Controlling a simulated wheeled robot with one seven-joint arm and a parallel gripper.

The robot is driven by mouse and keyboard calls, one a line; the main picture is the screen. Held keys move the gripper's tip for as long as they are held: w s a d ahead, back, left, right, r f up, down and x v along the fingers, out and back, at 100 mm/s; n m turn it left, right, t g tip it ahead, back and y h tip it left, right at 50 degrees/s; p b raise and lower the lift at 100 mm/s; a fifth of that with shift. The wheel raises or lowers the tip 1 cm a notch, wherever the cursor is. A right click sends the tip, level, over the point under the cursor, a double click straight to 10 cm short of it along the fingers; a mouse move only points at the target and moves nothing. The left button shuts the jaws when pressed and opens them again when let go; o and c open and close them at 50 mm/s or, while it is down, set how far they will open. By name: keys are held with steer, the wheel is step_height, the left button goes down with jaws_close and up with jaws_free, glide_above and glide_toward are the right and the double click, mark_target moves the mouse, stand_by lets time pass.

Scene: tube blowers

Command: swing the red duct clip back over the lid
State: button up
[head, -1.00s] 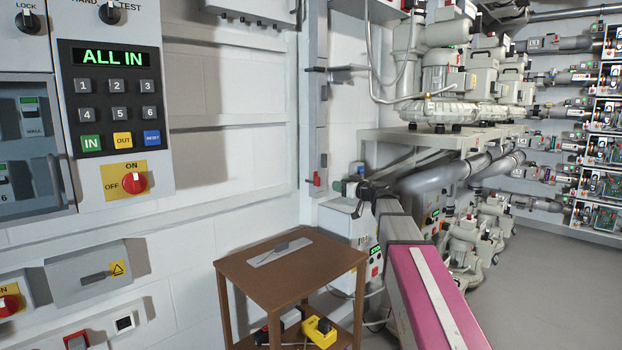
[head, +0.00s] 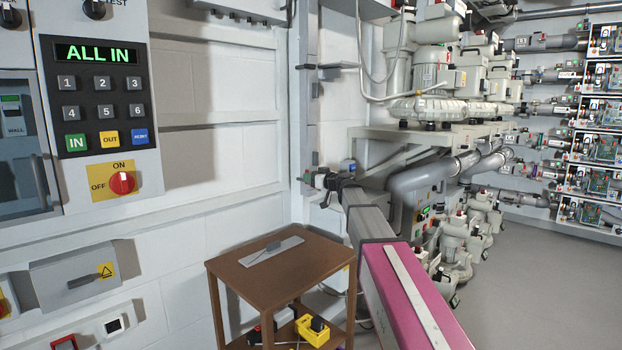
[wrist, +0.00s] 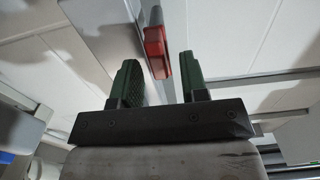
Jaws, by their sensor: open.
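The red duct clip (wrist: 156,53) shows in the wrist view as a small red block at the edge of a pale upright duct (wrist: 108,30). My gripper (wrist: 161,70) is open, its two dark green fingers apart. The clip appears in the gap between them, nearer the right finger and seemingly beyond the tips; I see no contact. In the head view my gripper (head: 312,180) is at the lower part of the grey upright duct (head: 309,110) in the wall corner. The clip is not clear there, probably behind my gripper. I cannot make out the lid's edges.
A brown table (head: 270,262) with a flat grey plate stands below and left of my arm. A control panel (head: 100,100) reading "ALL IN" is on the left wall. Blowers (head: 435,80) and grey pipes crowd the right side. Open floor (head: 540,280) lies at right.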

steer(key=shift+w+a, duration=0.15)
steer(key=shift+a, duration=0.05)
jaws_close()
steer(key=shift+w+d+f+m, duration=0.3)
steer(key=shift+f+m, duration=0.1)
steer(key=shift+m, duration=2.55)
steer(key=shift+w+d+f+m, duration=0.3)
steer(key=shift+f+m, duration=0.15)
steer(key=shift+m, duration=2.55)
steer(key=shift+w+d+f+m, duration=0.3)
steer(key=shift+f+m, duration=0.1)
steer(key=shift+m, duration=2.55)
